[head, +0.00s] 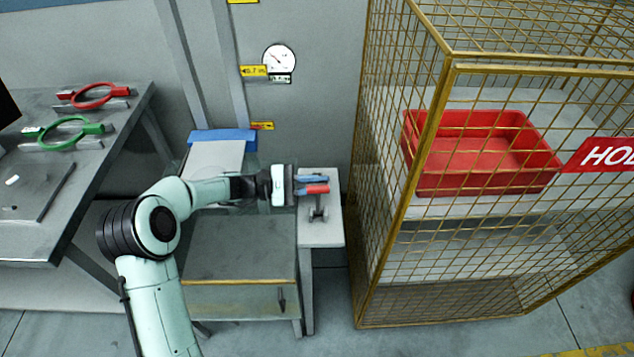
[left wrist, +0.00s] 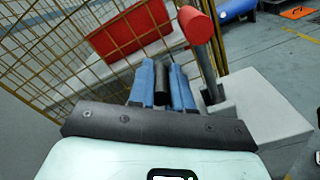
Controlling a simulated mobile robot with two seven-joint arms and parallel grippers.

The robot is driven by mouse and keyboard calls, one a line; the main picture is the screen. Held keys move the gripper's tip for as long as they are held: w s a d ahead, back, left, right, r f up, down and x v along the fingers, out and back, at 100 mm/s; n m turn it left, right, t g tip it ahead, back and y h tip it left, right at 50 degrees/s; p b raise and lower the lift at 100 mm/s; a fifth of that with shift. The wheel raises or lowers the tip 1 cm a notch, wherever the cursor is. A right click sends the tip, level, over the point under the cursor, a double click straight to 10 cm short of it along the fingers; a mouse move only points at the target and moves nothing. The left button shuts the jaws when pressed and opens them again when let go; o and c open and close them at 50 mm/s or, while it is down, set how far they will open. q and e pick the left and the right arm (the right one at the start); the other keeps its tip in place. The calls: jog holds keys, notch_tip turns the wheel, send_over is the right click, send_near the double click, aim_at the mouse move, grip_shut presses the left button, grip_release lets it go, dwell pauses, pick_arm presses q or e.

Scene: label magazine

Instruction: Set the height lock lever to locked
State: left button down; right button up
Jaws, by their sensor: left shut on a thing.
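The height lock lever shows a red handle (head: 317,188) above a dark foot (head: 318,212) on a grey post top. In the left wrist view its red end (left wrist: 197,27) sits on a grey shaft, to the right of my fingertips. My left gripper (head: 306,184) reaches in from the left at the lever. In the left wrist view its blue fingers (left wrist: 161,85) are close together with a dark piece between them, apparently part of the lever. The fingers partly hide the contact. I cannot read the lock setting. My right gripper is not in view.
A yellow mesh cage (head: 358,250) stands close to the right, with a red bin (head: 480,170) inside. A bench (head: 100,165) at the left holds a red ring tool (head: 95,96) and a green one (head: 68,132). A gauge (head: 279,58) is on the back panel.

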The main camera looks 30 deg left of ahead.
pick_arm(q)
jog(key=shift+f, duration=0.1)
jog(key=c, duration=1.1)
grip_release()
jog(key=shift+o, duration=0.2)
jog(key=v, duration=1.3)
jog(key=shift+s+a, duration=0.15)
jog(key=shift+s, duration=0.05)
